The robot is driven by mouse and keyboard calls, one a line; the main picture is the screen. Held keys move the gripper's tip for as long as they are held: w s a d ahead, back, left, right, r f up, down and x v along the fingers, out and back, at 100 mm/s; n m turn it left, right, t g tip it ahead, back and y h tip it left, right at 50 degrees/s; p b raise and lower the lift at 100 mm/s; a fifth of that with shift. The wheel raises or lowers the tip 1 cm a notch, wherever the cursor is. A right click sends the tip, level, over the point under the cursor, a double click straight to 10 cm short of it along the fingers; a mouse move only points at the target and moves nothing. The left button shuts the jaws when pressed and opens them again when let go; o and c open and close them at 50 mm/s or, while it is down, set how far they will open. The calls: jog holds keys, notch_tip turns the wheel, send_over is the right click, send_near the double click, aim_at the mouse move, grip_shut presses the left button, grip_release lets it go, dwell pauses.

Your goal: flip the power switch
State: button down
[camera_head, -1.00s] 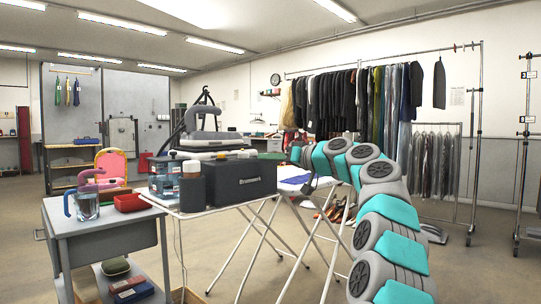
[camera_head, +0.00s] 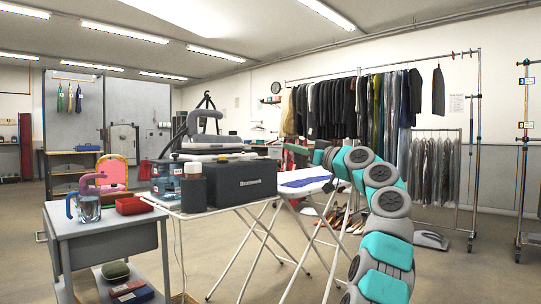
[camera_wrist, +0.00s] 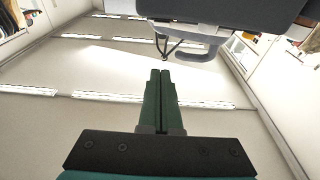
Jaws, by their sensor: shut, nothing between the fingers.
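No power switch can be made out in either view. A grey pressing machine with a raised loop handle (camera_head: 206,118) sits on the white-topped stand, behind a black case (camera_head: 240,184). In the wrist view, a grey handle (camera_wrist: 190,38) and a dark body (camera_wrist: 235,12) show at the top, apart from my fingers. My gripper (camera_wrist: 160,73) has its two green fingers together, with nothing between them.
A grey cart (camera_head: 110,224) with a jug (camera_head: 88,208) and a red tray (camera_head: 133,206) stands at the left. A blue-and-white ironing board (camera_head: 305,183) is right of the case. Clothes racks line the right wall; open floor lies at the lower right.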

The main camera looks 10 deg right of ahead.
jog(key=shift+w, duration=0.1)
notch_tip(320, 180, up, 2)
jog(key=p, duration=0.6)
send_over(263, 158)
jog(key=d, duration=0.2)
jog(key=shift+s+r, duration=0.1)
jog(key=shift+s, duration=0.2)
jog(key=shift+a+f, duration=0.2)
jog(key=shift+f, duration=0.2)
jog(key=shift+s+d+f+b, duration=0.1)
jog(key=shift+d+f+b, duration=0.05)
jog(key=shift+f+b, duration=0.65)
jog(key=shift+s+d+f+b, duration=0.1)
jog(key=shift+f+b, duration=0.45)
jog(key=shift+f, duration=0.4)
